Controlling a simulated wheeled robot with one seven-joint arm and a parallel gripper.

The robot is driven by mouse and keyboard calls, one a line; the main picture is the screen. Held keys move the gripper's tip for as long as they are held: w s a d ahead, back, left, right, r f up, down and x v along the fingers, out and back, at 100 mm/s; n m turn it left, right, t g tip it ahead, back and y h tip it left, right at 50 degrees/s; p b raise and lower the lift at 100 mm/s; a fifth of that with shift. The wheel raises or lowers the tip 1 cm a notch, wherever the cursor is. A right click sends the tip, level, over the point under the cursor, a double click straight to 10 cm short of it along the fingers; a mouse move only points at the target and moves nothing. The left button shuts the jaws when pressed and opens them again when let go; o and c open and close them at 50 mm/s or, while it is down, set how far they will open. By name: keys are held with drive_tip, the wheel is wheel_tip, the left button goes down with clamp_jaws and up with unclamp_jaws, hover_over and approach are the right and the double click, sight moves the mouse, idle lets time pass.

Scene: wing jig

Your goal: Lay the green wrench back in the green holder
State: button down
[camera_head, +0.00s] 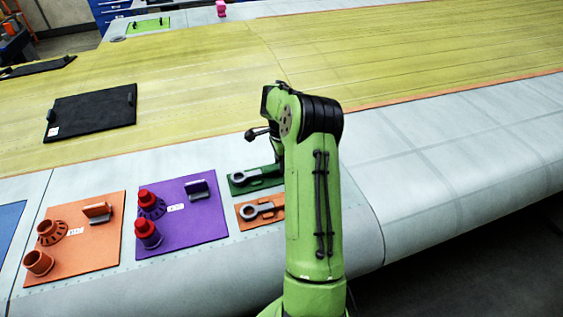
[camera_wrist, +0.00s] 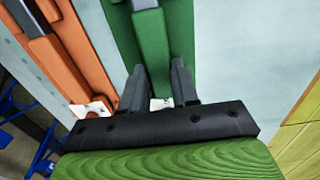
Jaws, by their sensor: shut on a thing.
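The green wrench (camera_wrist: 152,42), with a grey shank at the top edge of the wrist view, lies along the green holder (camera_wrist: 181,22). My gripper (camera_wrist: 157,68) has one finger on each side of its green handle and is shut on it. My arm hides the gripper and the holder's right end in the head view.
An orange holder with another wrench (camera_head: 257,211) lies close beside, nearer the front edge. Purple (camera_head: 187,234) and orange (camera_head: 88,254) boards with upright parts lie to the left. A black board (camera_head: 95,115) lies farther back. The pale wing surface right of my arm is clear.

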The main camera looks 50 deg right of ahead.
drive_tip(key=shift+f+b, duration=0.3)
drive_tip(key=shift+f, duration=0.2)
drive_tip(key=c, duration=0.8)
unclamp_jaws()
drive_tip(key=shift+r, duration=0.1)
wheel_tip(320, 180, up, 16)
drive_tip(key=shift+f+p, duration=0.1)
drive_tip(key=shift+p, duration=0.95)
drive_tip(key=shift+f, duration=0.1)
